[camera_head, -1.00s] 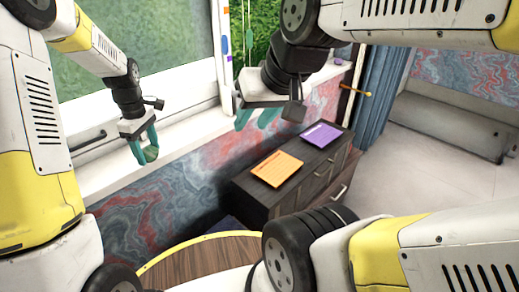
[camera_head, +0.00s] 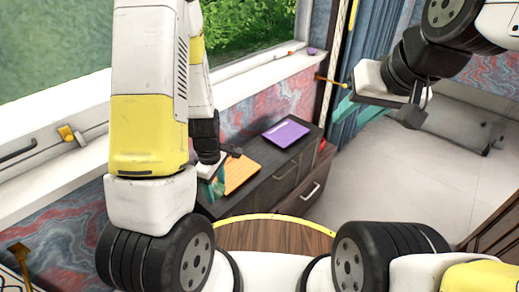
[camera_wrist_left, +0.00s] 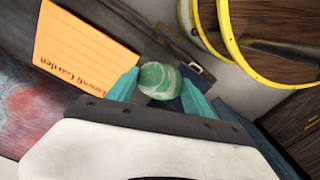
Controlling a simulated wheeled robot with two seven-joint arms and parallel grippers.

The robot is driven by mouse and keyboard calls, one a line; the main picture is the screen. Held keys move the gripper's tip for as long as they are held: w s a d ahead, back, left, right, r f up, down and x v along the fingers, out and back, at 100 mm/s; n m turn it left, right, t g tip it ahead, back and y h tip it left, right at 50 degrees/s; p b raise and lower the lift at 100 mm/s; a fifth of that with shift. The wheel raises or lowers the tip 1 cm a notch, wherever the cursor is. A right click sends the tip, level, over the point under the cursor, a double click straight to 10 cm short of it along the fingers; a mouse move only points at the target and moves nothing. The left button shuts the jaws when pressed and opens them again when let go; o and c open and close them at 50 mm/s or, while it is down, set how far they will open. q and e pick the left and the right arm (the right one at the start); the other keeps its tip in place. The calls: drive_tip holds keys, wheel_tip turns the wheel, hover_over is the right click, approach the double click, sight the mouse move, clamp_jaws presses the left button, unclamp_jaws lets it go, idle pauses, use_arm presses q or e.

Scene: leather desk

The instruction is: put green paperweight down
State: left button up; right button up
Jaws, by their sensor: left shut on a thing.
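The green paperweight, a round, white-streaked green piece (camera_wrist_left: 160,80), is held between the teal fingertips of my left gripper (camera_wrist_left: 158,87) in the left wrist view. In the head view my left gripper (camera_head: 215,183) is at the left end of the dark cabinet (camera_head: 272,188), beside the orange sheet (camera_head: 240,172). The paperweight is hard to make out there. I cannot tell its exact height above the cabinet. My right gripper (camera_head: 346,108) is raised in the upper right of the head view. One teal finger shows clearly, so its opening is unclear.
A purple sheet (camera_head: 285,133) lies on the cabinet's far part. The orange sheet (camera_wrist_left: 82,48) shows beside the gripper in the left wrist view. A round wooden top with a yellow rim (camera_head: 268,217) is in front. The window sill (camera_head: 260,85) runs behind the cabinet.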

use_arm(q)
hover_over(231, 170)
drive_tip(key=shift+s+f, duration=0.25)
drive_tip(key=shift+f, duration=0.5)
drive_tip(key=shift+w+f, duration=0.1)
drive_tip(key=shift+f, duration=1.65)
drive_tip(key=shift+f, duration=0.1)
drive_tip(key=o, duration=1.6)
